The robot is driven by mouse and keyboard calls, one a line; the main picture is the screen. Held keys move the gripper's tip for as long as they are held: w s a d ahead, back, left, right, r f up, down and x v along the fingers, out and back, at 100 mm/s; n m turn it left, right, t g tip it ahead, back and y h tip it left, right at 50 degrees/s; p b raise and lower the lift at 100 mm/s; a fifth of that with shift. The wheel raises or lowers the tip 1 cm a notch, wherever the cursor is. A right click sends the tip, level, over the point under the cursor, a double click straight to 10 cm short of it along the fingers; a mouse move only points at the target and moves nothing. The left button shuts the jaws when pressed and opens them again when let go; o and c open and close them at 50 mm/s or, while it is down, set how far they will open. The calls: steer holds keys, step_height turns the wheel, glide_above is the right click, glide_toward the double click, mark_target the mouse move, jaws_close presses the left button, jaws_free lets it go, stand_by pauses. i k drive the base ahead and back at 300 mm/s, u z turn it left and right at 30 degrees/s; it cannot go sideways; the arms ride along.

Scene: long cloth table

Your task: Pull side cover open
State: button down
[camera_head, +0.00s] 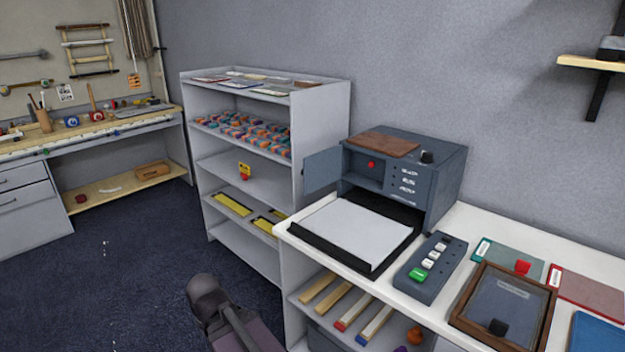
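A blue-grey machine (440,178) stands at the back left of the white table. A flat blue-grey panel (322,170), which looks like its side cover, stands out to the left of the body at its front left edge. It looks swung outward; how far is hard to tell. The machine's front has a recess with a red knob (371,165) and a column of labelled controls. A dark part of my arm shows at the bottom, left of the table and well apart from the machine. My gripper's fingers are not visible.
A black tray with a white sheet (358,232) lies before the machine. A button box (431,268), a wooden-framed case (540,335) and flat folders lie to its right. A grey shelf unit (321,118) stands close left of the machine. The dark floor (120,290) is clear at left.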

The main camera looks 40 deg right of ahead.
mark_target(320, 169)
steer(key=u, duration=0.05)
steer(key=k, duration=1.25)
steer(key=z, duration=0.4)
steer(key=i, duration=1)
